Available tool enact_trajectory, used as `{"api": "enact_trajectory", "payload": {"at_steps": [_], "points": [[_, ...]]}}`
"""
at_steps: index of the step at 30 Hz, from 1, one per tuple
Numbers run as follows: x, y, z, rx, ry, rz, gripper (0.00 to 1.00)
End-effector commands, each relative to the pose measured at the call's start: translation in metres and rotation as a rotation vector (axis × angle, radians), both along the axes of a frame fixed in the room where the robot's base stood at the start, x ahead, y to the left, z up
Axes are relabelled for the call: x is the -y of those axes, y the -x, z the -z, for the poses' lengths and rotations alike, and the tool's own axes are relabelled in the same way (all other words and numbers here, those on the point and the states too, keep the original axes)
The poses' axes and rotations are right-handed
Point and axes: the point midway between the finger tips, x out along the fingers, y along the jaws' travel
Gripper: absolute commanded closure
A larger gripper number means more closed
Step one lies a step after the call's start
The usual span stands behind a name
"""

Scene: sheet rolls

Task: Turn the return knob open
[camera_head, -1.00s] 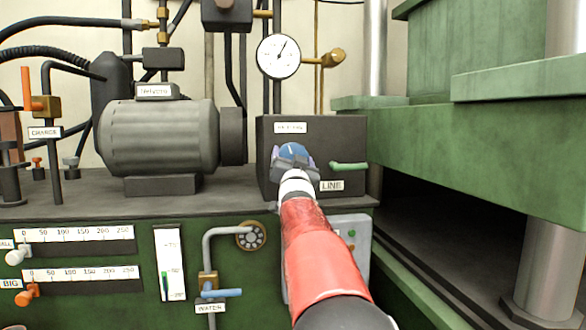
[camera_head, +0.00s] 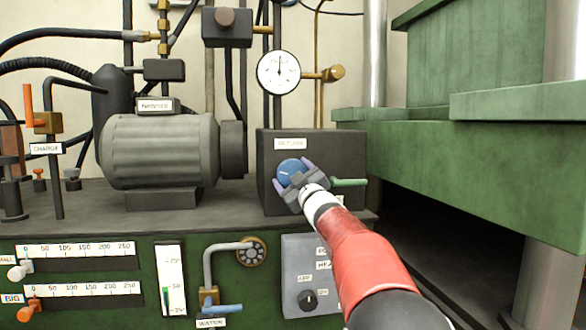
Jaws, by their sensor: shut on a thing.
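The return knob (camera_head: 289,173) is a round blue knob with a white line on its face. It sits on the front of a dark box, under a white label (camera_head: 290,144) whose small text seems to read "RETURN". The white line lies nearly level, tilted slightly. My red and white arm reaches in from the lower right and hides part of the box front.
A green lever (camera_head: 349,182) sticks out close to the right of my gripper. A pressure gauge (camera_head: 278,72) hangs above the box. A grey motor (camera_head: 160,150) stands at the left, a grey switch panel (camera_head: 300,270) is below, and green press parts (camera_head: 450,185) fill the right.

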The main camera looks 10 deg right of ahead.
Motion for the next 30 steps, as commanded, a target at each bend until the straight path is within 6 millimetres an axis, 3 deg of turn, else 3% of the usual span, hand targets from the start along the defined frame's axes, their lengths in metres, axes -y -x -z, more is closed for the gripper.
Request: {"api": "enact_trajectory", "payload": {"at_steps": [30], "points": [[-0.0002, -0.0004, -0.0033, -0.003, 0.956, -0.002, 0.47]]}}
